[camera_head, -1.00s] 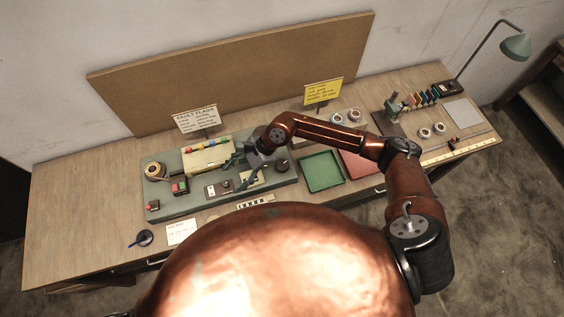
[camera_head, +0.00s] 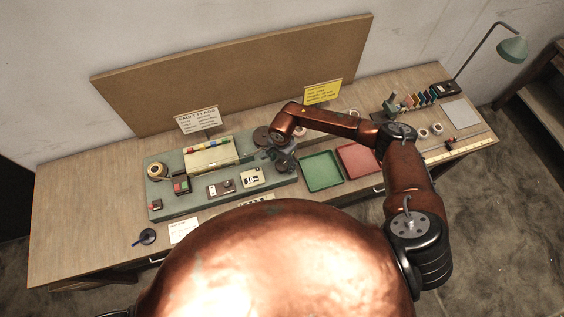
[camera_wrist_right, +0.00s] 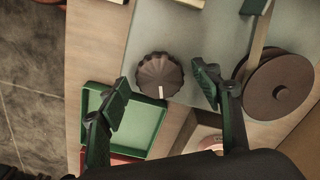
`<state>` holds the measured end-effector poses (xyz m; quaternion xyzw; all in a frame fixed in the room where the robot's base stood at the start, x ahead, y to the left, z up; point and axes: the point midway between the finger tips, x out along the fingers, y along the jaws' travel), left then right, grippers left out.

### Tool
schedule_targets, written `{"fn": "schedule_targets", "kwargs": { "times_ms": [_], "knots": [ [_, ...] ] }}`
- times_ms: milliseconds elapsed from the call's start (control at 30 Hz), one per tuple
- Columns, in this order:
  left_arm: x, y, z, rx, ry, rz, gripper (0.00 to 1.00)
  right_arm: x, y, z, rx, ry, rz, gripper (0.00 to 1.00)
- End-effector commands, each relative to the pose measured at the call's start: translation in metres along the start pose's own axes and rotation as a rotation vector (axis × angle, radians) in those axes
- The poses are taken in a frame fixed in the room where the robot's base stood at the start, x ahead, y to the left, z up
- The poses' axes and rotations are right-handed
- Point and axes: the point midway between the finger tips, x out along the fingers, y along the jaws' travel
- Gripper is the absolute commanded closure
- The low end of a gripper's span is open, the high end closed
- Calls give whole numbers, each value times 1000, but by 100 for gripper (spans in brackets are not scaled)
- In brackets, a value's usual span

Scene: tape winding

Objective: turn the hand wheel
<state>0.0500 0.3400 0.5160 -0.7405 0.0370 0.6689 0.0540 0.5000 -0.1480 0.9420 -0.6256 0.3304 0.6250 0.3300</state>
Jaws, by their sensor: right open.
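The hand wheel (camera_wrist_right: 158,70), a dark ribbed round knob with a pale mark on its rim, shows in the right wrist view on the grey-green base plate. My right gripper (camera_wrist_right: 160,92) is open and empty, with its two green fingers spread to either side of the wheel in this view. A gap shows between wheel and fingers; their difference in height is hard to tell. In the head view my right gripper (camera_head: 284,160) is over the right end of the base plate (camera_head: 163,211) and largely hides the wheel. My left gripper is not in view.
A dark reel (camera_wrist_right: 279,87) with a tape strip stands near the right finger. A green tray (camera_head: 322,172) and a red tray (camera_head: 357,158) lie right of the plate. A yellow sign (camera_head: 322,92) stands behind my arm. The table's left end is clear.

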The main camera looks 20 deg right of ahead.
Motion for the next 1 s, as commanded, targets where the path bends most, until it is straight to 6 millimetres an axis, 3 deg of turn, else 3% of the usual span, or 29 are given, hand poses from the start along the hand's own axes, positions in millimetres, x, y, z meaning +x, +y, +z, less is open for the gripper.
{"fn": "schedule_targets", "kwargs": {
  "times_ms": [300, 900, 1000],
  "knots": [
    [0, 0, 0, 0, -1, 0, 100, 3, 0, 0, -1, -1, 0, 42],
    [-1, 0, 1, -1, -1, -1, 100, 3, 0, 0, 0, -1, 0, 83],
    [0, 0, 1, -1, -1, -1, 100, 3, 0, 0, 2, -1, 0, 83]
  ]
}}
